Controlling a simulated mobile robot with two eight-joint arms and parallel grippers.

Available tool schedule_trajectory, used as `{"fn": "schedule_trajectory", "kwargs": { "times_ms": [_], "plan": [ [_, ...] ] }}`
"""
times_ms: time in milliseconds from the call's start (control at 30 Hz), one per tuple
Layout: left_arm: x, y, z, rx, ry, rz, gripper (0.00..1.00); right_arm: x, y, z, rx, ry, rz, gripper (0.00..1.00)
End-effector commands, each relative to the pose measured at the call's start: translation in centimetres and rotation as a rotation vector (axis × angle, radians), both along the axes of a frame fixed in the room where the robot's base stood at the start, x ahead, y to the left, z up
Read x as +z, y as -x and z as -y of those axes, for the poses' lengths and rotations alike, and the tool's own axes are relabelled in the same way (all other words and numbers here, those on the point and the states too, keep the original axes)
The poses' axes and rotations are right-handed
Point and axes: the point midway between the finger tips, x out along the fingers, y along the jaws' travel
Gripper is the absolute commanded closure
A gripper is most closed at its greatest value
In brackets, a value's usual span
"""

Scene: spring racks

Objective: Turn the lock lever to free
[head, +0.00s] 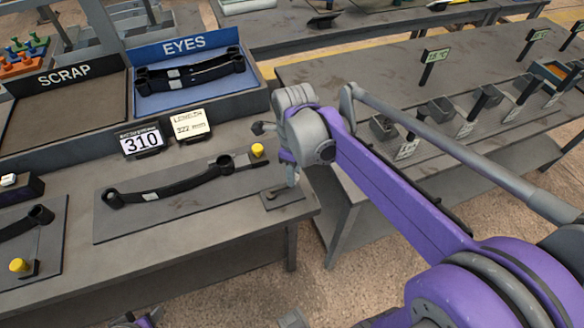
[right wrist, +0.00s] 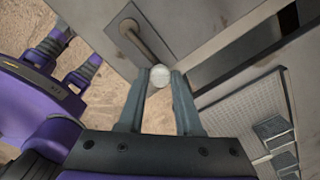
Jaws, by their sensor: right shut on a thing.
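The lock lever (right wrist: 143,42) is a bar on a small dark plate. The plate (head: 270,201) lies at the right front corner of the near table. A pale round knob (right wrist: 160,76) sits between the fingertips of my right gripper (right wrist: 160,84), at the lever's near end. The fingers are shut on it. In the head view my right gripper (head: 291,178) points down over the plate and hides most of the lever. My left gripper shows at most as a purple and grey scrap at the bottom edge, too little to read.
A black spring arm (head: 175,189) lies on a mat left of the lever, with a yellow knob (head: 257,150) near its end. Behind stand the EYES tray (head: 185,47) and SCRAP tray (head: 66,73). A second table (head: 345,165) is to the right, across a gap.

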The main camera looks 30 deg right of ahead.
Motion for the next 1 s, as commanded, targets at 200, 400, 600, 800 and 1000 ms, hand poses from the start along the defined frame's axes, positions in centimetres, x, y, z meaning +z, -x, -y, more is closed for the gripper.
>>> {"fn": "schedule_trajectory", "kwargs": {
  "times_ms": [200, 400, 600, 800, 1000],
  "plan": [
    [0.05, -0.01, 0.0, 0.0, 0.0, 0.0, 0.5, 0.01, 0.23, -0.04, -0.036, 0.0, 0.0, 1.0],
    [0.05, -0.01, 0.0, 0.0, 0.0, 0.0, 0.5, 0.0, 0.28, -0.06, -0.042, 0.0, -0.001, 1.0],
    [0.05, -0.01, 0.0, 0.0, 0.0, 0.0, 0.5, -0.01, 0.28, -0.07, -0.041, 0.0, -0.001, 1.0],
    [0.05, -0.01, 0.0, 0.0, 0.0, 0.0, 0.5, -0.01, 0.27, -0.06, -0.04, 0.0, -0.001, 0.36],
    [0.05, -0.01, 0.0, 0.0, 0.0, 0.0, 0.5, 0.0, 0.25, -0.06, -0.039, 0.001, -0.001, 0.36]
  ]
}}
